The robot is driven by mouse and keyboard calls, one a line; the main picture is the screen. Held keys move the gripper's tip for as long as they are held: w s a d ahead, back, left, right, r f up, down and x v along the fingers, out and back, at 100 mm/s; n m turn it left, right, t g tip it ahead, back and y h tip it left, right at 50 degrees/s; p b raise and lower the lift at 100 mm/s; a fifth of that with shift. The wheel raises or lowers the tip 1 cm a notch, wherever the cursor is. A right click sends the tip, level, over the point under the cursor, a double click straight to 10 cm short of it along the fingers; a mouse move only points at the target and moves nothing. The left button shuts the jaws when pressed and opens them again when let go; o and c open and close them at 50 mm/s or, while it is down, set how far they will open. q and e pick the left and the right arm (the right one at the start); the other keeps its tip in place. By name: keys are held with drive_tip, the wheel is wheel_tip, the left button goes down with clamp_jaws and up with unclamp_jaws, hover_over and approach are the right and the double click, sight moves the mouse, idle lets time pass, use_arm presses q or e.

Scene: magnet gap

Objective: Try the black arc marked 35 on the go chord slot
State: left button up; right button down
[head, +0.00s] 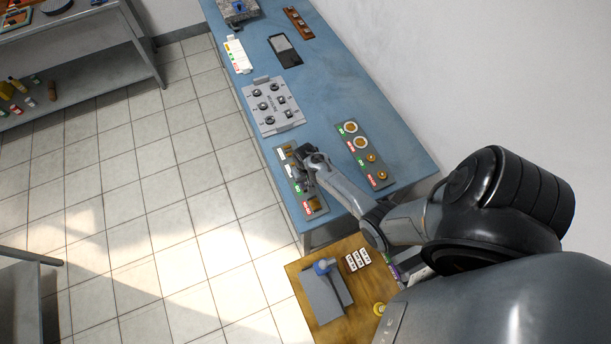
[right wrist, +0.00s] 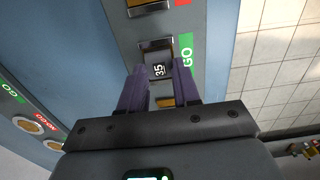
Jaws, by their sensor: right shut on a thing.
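The black arc marked 35 (right wrist: 158,70) shows in the right wrist view between the two purple fingers of my right gripper (right wrist: 158,78). The gripper is shut on it. The arc is at a slot beside a green GO label (right wrist: 187,52) on a grey gauge plate (right wrist: 125,22). I cannot tell how deep it sits. In the head view my right gripper (head: 303,160) is over the upper part of that plate (head: 316,199), hiding some of it. The arc cannot be made out there. My left gripper is not in view.
A second gauge plate with round gauges (head: 364,151) lies to the right on the blue bench (head: 330,85). A grey board marked MEASURE (head: 270,104) lies beyond. The bench's left edge drops to the tiled floor. A wooden table (head: 300,290) stands in front.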

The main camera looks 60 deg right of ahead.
drive_tip(key=shift+f, duration=0.2)
idle(0.6)
drive_tip(key=c, duration=0.7)
unclamp_jaws()
drive_tip(key=shift+c, duration=0.2)
drive_tip(key=shift+c, duration=0.3)
drive_tip(key=c, duration=0.4)
drive_tip(key=shift+c, duration=0.2)
wheel_tip(320, 180, up, 4)
drive_tip(key=p, duration=0.5)
drive_tip(key=shift+r, duration=0.25)
